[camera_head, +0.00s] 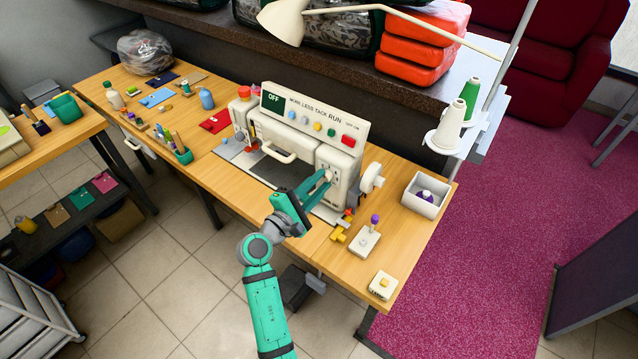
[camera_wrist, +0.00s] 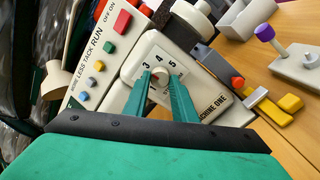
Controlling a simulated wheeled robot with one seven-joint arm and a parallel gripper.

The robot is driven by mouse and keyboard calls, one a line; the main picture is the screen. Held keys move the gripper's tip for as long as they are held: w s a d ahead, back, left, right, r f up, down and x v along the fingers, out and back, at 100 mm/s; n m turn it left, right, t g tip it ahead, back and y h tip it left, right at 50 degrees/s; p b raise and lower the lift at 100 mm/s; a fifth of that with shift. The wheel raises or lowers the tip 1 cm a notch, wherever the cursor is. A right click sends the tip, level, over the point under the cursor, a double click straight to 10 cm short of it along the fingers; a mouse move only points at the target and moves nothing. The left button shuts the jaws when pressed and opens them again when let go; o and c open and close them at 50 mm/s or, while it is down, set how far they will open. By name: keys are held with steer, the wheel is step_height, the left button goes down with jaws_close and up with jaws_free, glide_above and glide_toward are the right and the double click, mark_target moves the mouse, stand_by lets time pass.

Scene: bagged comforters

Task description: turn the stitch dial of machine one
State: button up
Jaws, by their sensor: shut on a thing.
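Machine one (camera_head: 292,137) is a cream sewing machine on the wooden table. My gripper (camera_wrist: 161,80) is shut on the knob, one green finger on each side. In the head view my gripper (camera_head: 326,177) reaches the front right of the machine. The fingers hide part of the knob and plate, and I cannot read its setting.
A panel (camera_head: 313,117) with coloured buttons and an OFF display tops the machine. A handwheel (camera_head: 371,178) sticks out at its right. Yellow and orange parts (camera_head: 340,234), a box with a purple-tipped lever (camera_head: 365,242) and a white bin (camera_head: 425,205) stand nearby.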

steer(key=shift+m, duration=0.3)
steer(key=m, duration=0.3)
steer(key=shift+m, duration=0.4)
steer(key=m, duration=1)
steer(key=shift+m, duration=2.7)
steer(key=shift+f, duration=0.1)
steer(key=o, duration=1)
steer(key=shift+o, duration=0.2)
steer(key=shift+s, duration=0.1)
